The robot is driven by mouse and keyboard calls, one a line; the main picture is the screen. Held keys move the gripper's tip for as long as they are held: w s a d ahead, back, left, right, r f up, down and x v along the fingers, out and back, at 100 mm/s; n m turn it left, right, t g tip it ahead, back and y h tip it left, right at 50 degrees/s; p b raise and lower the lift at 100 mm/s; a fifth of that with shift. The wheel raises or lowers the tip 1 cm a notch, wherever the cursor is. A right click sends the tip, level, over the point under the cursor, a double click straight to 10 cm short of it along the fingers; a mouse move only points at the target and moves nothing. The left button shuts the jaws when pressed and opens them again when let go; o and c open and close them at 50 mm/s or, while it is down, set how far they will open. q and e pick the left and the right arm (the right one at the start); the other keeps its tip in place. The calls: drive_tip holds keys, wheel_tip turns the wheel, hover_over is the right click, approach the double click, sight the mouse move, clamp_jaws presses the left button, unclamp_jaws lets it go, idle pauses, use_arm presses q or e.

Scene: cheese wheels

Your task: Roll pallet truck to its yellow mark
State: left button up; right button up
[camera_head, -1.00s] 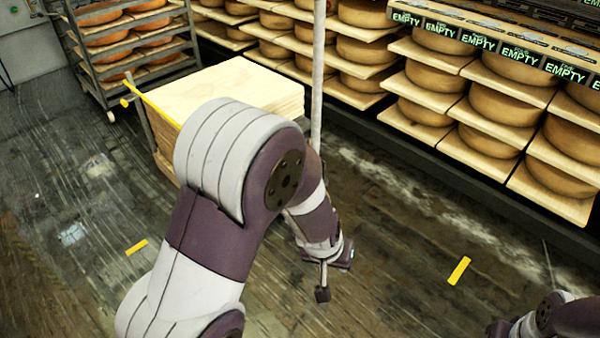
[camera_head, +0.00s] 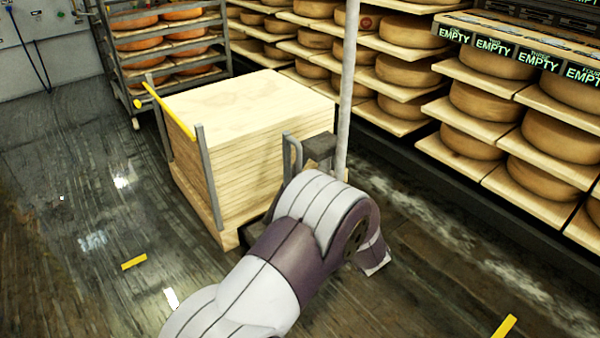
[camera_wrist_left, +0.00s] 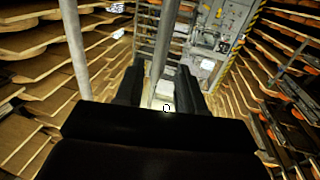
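The pallet truck (camera_head: 320,148) shows as a dark grey body with a bent bar, partly hidden behind my left arm. It stands against a pallet stacked with pale boards (camera_head: 245,100). Two short yellow floor marks show: one at left (camera_head: 134,262), one at the lower right (camera_head: 503,326). My left gripper is hidden behind its arm in the head view. In the left wrist view its two black fingers (camera_wrist_left: 160,88) are apart, with a grey pole (camera_wrist_left: 168,45) seen between them; I see no contact. My right gripper is out of view.
A yellow bar (camera_head: 168,110) with grey posts edges the stack. A wheeled cheese rack (camera_head: 165,45) stands behind it. Cheese shelves (camera_head: 480,115) line the right. A tall grey pole (camera_head: 349,80) rises by the truck.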

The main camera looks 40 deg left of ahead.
use_arm(q)
drive_tip(key=b+x, duration=0.3)
drive_tip(key=x, duration=0.5)
drive_tip(key=shift+a+b, duration=0.2)
drive_tip(key=shift+b, duration=0.2)
drive_tip(key=shift+w, duration=0.1)
drive_tip(key=shift+c, duration=0.4)
clamp_jaws()
